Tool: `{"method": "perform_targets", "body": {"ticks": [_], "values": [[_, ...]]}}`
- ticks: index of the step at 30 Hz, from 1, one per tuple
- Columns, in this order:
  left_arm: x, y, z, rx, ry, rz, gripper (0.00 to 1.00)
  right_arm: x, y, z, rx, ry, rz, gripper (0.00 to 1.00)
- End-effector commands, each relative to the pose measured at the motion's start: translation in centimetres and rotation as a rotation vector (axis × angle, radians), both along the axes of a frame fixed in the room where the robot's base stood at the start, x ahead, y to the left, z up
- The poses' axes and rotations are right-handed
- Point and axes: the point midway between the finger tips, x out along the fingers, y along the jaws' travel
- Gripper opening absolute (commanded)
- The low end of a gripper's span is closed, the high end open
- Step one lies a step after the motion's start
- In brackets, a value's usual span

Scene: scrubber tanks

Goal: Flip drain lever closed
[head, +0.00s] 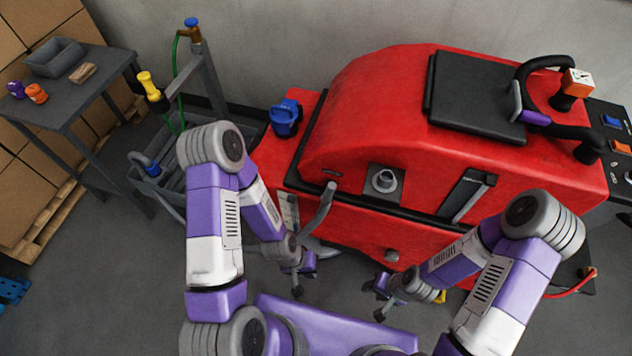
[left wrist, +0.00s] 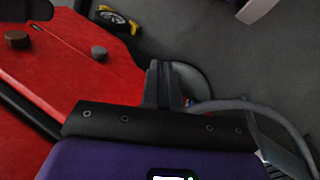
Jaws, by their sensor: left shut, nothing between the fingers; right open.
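The red scrubber (head: 380,130) fills the middle and right of the head view. I cannot pick out a drain lever for certain. A grey bent handle or hose (head: 322,208) rises along its near left side, and a round grey knob (head: 391,256) sits low on its side panel. My left gripper (head: 297,288) is low in front of the scrubber, apart from that knob. In the left wrist view its fingers (left wrist: 163,84) are together and empty, near a grey curved hose (left wrist: 235,104). My right gripper (head: 380,308) is low, to the right, open and empty.
A grey table (head: 72,88) with a bin stands at the far left. A green hose (head: 175,75) hangs on a post beside a grey basin. A yellow-and-black part (left wrist: 118,19) shows beyond the scrubber's red side.

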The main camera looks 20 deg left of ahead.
Motion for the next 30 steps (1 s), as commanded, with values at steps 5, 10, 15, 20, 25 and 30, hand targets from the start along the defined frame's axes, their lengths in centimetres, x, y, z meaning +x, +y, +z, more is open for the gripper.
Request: {"method": "perform_targets", "body": {"ticks": [5,10,15,20,25,30], "values": [[6.5,2.7,5.6,0.04,-0.031,-0.025,0.0,0.0,0.0,4.0,0.0,0.0,0.0,0.43],[13.9,6.4,14.8,0.064,-0.051,-0.061,0.0,0.0,0.0,8.1,0.0,-0.001,0.001,0.43],[18.2,8.9,23.0,0.064,-0.064,-0.09,0.0,0.0,0.0,10.7,0.001,-0.001,0.001,0.43],[19.4,9.8,26.3,0.057,-0.063,-0.104,0.0,0.0,0.0,11.3,0.001,-0.001,0.001,0.43],[19.4,9.9,26.4,0.056,-0.06,-0.106,0.0,0.0,0.0,11.2,0.0,0.0,0.001,0.43],[19.4,9.8,26.3,0.056,-0.06,-0.106,0.0,0.0,0.0,11.1,0.0,0.0,0.001,0.43]]}}
